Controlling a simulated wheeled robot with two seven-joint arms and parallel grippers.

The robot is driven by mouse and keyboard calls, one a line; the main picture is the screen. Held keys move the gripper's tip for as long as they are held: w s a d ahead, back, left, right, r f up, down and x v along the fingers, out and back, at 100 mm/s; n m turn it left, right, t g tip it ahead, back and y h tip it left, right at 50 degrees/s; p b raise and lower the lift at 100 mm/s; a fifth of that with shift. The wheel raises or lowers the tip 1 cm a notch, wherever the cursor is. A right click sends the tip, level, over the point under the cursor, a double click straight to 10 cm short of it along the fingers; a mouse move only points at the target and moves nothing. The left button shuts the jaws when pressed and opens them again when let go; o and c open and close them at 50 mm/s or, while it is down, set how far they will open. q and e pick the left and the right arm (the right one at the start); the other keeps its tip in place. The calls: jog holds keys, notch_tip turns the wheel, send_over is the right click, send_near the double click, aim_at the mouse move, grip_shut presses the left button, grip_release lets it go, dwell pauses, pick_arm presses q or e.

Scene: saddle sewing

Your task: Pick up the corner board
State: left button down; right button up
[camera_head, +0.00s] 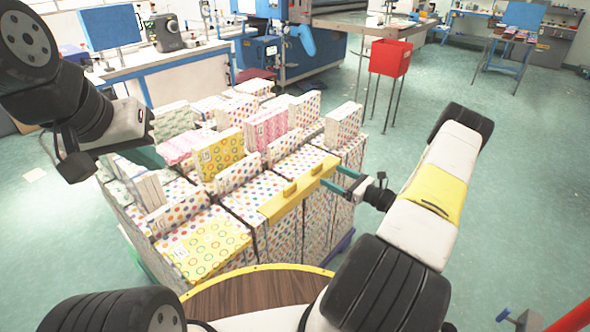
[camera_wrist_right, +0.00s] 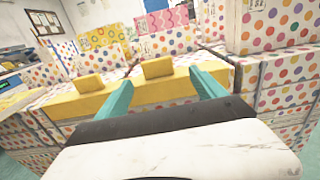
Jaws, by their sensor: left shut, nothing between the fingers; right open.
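The yellow corner board (camera_head: 298,192) lies along the top edge of the stack of patterned boxes, on the side facing me. It has two raised yellow blocks on top and also shows in the right wrist view (camera_wrist_right: 95,103). My right gripper (camera_head: 332,178) is open at the right end of the board. In the right wrist view its two teal fingers (camera_wrist_right: 161,78) reach to the board, spread apart along it; I cannot tell whether they touch it. My left gripper (camera_head: 150,157) is shut and empty over the left part of the stack, partly hidden behind its arm.
The stack of dotted and patterned boxes (camera_head: 205,243) fills the middle, with several upright boxes on top. A round wooden surface with a yellow rim (camera_head: 250,296) is close in front.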

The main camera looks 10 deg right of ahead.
aim_at(319, 169)
jog(key=x, duration=0.7)
jog(key=shift+w+a+f, duration=0.1)
jog(key=shift+a, duration=0.2)
jog(key=c, duration=1.6)
jog(key=shift+c, duration=0.5)
jog(key=shift+r, duration=0.2)
